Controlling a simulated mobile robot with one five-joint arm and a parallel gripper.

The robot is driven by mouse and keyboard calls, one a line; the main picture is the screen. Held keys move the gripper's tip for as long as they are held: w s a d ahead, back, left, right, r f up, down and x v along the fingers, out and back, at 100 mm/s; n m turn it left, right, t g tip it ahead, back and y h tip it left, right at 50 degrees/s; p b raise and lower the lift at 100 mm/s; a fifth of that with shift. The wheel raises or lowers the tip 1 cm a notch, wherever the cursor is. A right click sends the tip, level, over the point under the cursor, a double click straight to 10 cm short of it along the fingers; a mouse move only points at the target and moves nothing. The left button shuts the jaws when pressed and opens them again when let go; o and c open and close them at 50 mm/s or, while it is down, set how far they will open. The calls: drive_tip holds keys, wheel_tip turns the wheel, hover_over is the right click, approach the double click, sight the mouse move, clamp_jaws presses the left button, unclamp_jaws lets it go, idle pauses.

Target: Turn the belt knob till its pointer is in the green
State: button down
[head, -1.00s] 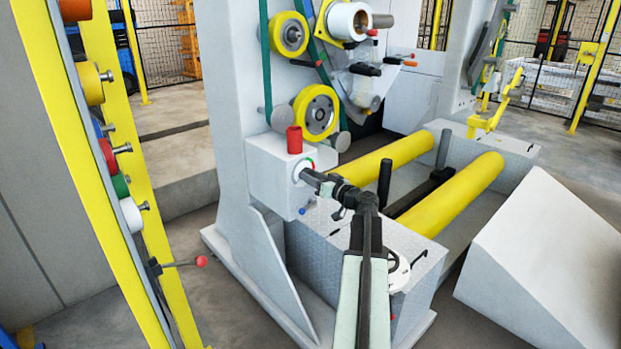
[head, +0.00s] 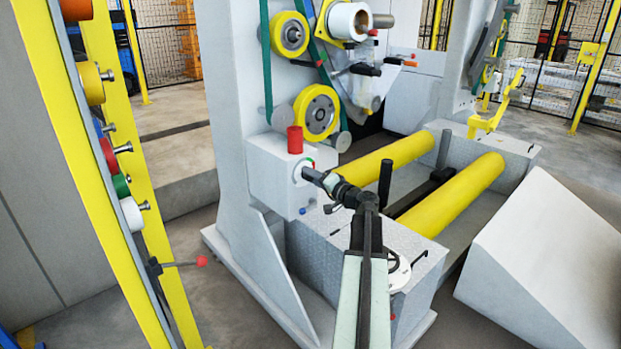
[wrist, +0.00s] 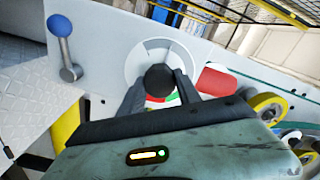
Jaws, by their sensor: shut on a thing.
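The belt knob (wrist: 160,79) is a dark round knob in the middle of a pale round dial (wrist: 134,62) in the wrist view. My gripper (wrist: 160,88) is shut on it, one finger on each side. A green patch (wrist: 173,97) and a red patch on the dial show near the fingers, partly covered by them. I cannot make out the knob's pointer. In the head view the dial (head: 299,172) is on the grey box (head: 268,177) of the machine, and my gripper (head: 312,176) covers the knob.
A red button (head: 295,140) stands on top of the box. A blue-balled lever (wrist: 64,45) is beside the dial. Yellow rollers (head: 455,195) lie behind my arm. A yellow rack (head: 95,150) stands at left, and a pale sloped block (head: 545,255) at right.

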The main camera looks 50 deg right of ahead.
drive_tip(key=m, duration=0.6)
drive_tip(key=shift+m, duration=0.3)
drive_tip(key=m, duration=1.2)
drive_tip(key=shift+m, duration=0.3)
drive_tip(key=m, duration=0.5)
drive_tip(key=shift+m, duration=0.4)
drive_tip(key=shift+f, duration=0.1)
drive_tip(key=c, duration=0.9)
unclamp_jaws()
drive_tip(key=shift+o, duration=0.2)
